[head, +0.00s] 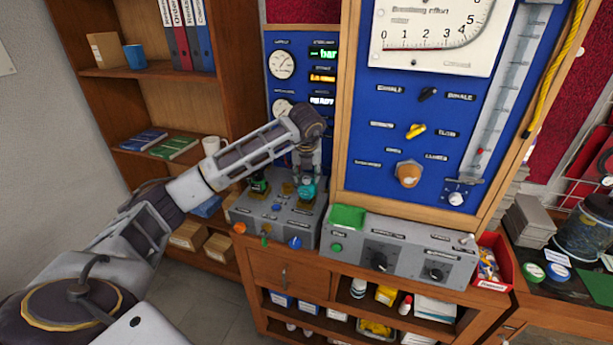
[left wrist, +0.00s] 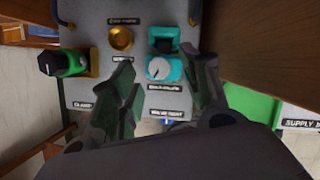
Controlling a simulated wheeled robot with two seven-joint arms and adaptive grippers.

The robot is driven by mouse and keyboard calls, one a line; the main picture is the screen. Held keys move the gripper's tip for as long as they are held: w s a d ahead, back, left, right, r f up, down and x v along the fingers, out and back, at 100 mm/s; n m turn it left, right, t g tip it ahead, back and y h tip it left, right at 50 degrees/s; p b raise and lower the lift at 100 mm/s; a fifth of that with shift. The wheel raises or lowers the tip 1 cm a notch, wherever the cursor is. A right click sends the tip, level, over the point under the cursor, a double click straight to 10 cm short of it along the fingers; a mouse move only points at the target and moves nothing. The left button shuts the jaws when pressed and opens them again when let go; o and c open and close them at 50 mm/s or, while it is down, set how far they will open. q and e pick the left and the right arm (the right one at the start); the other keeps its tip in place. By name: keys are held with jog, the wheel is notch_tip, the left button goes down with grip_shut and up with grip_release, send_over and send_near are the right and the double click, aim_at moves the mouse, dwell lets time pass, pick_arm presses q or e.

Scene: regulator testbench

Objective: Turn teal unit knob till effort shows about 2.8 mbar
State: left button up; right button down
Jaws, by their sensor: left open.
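The teal unit (head: 307,191) stands on a grey bench box, and its top is partly hidden by my left gripper (head: 308,172). In the left wrist view the teal unit's round knob (left wrist: 159,69) has a pale face with a pointer line. My left gripper (left wrist: 166,84) is open there, with one finger on each side of the knob and gaps visible. The displays on the blue panel include a green one (head: 323,54) ending in "bar", an orange one (head: 322,78) and a white one (head: 322,100). I cannot read an effort value. My right gripper is out of view.
A green-and-black unit (left wrist: 66,63) stands left of the teal one, and a brass fitting (left wrist: 121,39) sits between them at the back. The wooden frame (head: 336,140) rises close on the right. A second grey box (head: 400,248) with black knobs stands to the right.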

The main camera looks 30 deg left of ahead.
pick_arm(q)
jog(key=v, duration=1)
dwell(0.6)
